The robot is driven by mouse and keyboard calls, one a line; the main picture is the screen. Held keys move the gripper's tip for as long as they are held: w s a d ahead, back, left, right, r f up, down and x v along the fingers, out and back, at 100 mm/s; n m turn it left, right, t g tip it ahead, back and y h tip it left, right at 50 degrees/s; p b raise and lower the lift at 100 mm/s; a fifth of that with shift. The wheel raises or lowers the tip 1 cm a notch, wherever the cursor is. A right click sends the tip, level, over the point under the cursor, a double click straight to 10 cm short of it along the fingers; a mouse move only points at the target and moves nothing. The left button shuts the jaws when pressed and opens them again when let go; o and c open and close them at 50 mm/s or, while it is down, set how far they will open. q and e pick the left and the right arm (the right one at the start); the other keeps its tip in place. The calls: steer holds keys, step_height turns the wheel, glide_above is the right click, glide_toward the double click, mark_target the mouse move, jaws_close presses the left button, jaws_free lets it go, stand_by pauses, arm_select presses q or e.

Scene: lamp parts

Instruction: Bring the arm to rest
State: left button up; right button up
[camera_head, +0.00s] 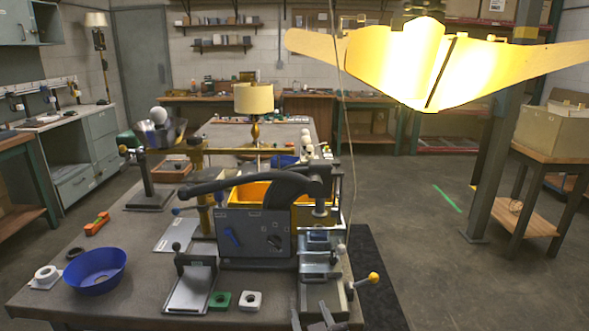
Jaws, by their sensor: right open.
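The gripper that shows best is my right gripper (313,319), low at the bottom edge of the head view, partly cut off. Its grey fingers stand apart, and I see nothing between them. It is just in front of a grey vise-like fixture (318,262) at the front right of the workbench (130,225); whether they touch I cannot tell. My left gripper is not in view. A table lamp with a cream shade (254,98) and brass stem stands farther back on the bench.
A bright lampshade (398,66) hangs close at the upper right. A black lever (255,184) crosses above a grey control box (252,238). A blue bowl (95,270), a green block (220,300) and a white block (251,300) lie at the front. Floor at right is mostly open.

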steer(key=s+d+f+m+g+h, duration=0.1)
steer(key=s+d+f+g, duration=0.45)
steer(key=s+d, duration=0.4)
steer(key=s+d+f+m+g+h, duration=0.15)
steer(key=s+d+f+g, duration=0.45)
steer(key=s, duration=0.6)
step_height(320, 180, down, 28)
steer(key=s+d+g+p, duration=0.1)
steer(key=s+g, duration=0.1)
steer(key=g, duration=0.1)
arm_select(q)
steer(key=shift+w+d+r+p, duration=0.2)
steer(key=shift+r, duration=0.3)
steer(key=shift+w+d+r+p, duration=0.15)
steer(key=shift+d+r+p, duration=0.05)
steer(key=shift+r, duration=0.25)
arm_select(e)
steer(key=s+d+f, duration=0.2)
steer(key=s+f, duration=0.7)
steer(key=s, duration=0.1)
steer(key=s+d+f, duration=0.2)
steer(key=s+f, duration=0.6)
steer(key=s, duration=0.1)
steer(key=shift+s+f+n+g+h, duration=0.35)
steer(key=shift+f+g, duration=0.05)
steer(key=shift+g, duration=0.05)
